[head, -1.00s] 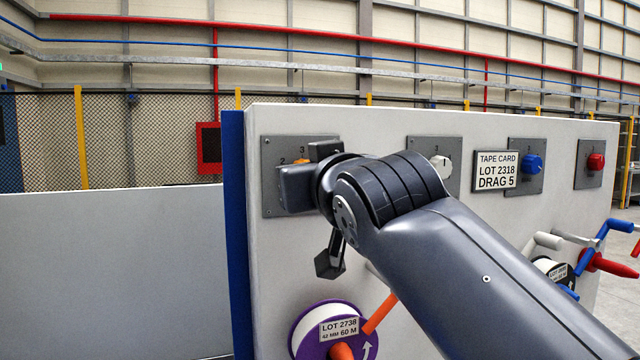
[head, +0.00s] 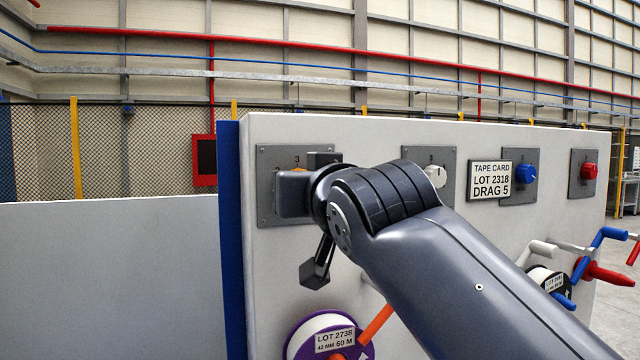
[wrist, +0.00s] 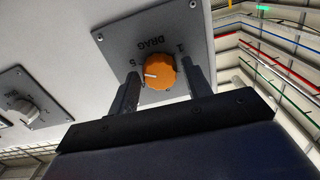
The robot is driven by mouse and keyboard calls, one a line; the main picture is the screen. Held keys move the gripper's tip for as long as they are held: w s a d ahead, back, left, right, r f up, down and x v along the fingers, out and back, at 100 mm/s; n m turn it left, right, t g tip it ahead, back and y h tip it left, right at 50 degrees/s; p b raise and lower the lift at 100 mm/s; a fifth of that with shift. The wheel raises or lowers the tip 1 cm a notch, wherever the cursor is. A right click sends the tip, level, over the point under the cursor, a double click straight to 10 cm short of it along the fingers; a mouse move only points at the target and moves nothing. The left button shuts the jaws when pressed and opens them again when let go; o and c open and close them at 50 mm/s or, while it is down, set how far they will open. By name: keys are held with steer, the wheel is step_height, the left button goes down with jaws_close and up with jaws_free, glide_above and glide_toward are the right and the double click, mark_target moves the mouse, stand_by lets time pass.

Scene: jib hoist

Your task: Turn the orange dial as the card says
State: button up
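The orange dial (wrist: 159,72) sits on a grey plate (wrist: 120,42) marked DRAG, with a 5 and a 1 readable upside down in the wrist view. Its white pointer line points left in that view, close to the 5. My gripper (wrist: 163,84) has one finger on each side of the dial, with narrow gaps seeming to show between fingers and dial. In the head view my gripper (head: 308,178) hides most of the dial; a sliver of orange (head: 298,169) shows.
A white dial (head: 435,175), a blue dial (head: 525,173) and a red dial (head: 588,171) sit along the same pale panel (head: 400,133). Below are a purple reel (head: 300,345) labelled LOT 2738 with an orange crank (head: 376,325), and coloured cranks at the right.

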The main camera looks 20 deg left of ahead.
steer(key=shift+o, duration=1)
steer(key=shift+r, duration=0.1)
steer(key=shift+s+d, duration=0.1)
steer(key=b+v, duration=0.1)
steer(key=v, duration=0.9)
steer(key=shift+s+d, duration=0.2)
steer(key=p+x, duration=0.1)
steer(key=x, duration=0.9)
steer(key=shift+w+a, duration=0.25)
steer(key=shift+w, duration=0.05)
